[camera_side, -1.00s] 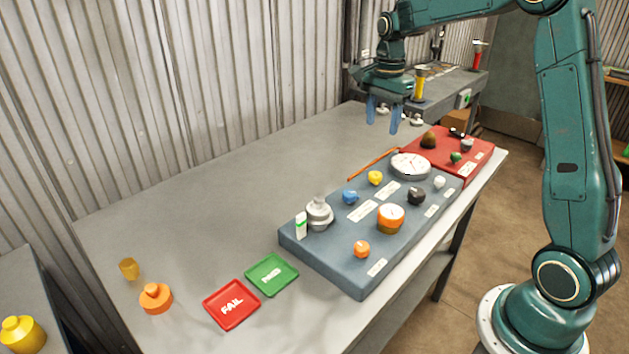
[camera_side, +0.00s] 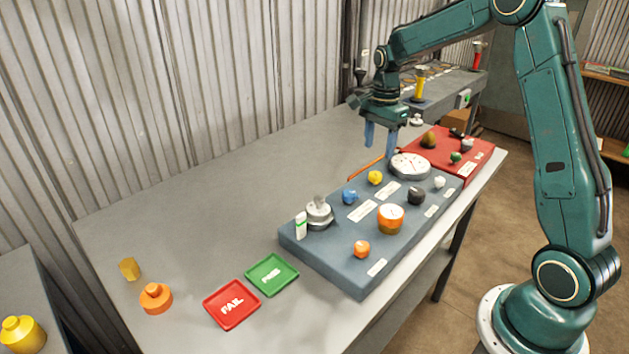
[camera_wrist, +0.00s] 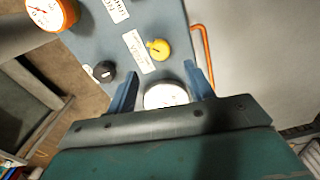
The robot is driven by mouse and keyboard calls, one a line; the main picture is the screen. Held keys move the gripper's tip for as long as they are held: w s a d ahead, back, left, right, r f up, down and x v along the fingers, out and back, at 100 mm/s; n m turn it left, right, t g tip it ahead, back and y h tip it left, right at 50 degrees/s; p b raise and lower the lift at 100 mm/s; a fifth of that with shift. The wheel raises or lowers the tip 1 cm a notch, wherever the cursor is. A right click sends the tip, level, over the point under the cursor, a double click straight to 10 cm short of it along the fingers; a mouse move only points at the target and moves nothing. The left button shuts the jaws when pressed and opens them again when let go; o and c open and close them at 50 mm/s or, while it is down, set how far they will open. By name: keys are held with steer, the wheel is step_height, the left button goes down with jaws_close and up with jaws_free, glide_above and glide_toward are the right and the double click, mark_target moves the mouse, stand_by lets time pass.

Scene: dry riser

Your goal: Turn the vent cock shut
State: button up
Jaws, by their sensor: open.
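I cannot read which label names the vent cock. A yellow knob (camera_side: 375,177) with a lever-like tab sits near the panel's far edge; the wrist view shows it (camera_wrist: 158,49) ahead of the fingers. A blue knob (camera_side: 350,196), a black knob (camera_side: 416,196), an orange knob (camera_side: 361,249) and a white knob (camera_side: 439,182) are also on it. My gripper (camera_side: 380,140) is open and empty, pointing down above the panel's far end; its fingers straddle the white dial in the wrist view (camera_wrist: 162,82).
A white round dial (camera_side: 410,166) and an orange dial (camera_side: 390,217) stand up from the panel. A silver fitting (camera_side: 319,213) is at its left end. A red board (camera_side: 478,158) lies beyond, with an orange rod (camera_side: 367,168) alongside. The bench's left middle is clear.

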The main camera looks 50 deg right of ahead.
mark_target(376, 173)
steer(key=shift+f, duration=4)
steer(key=shift+c, duration=0.4)
steer(key=c, duration=0.9)
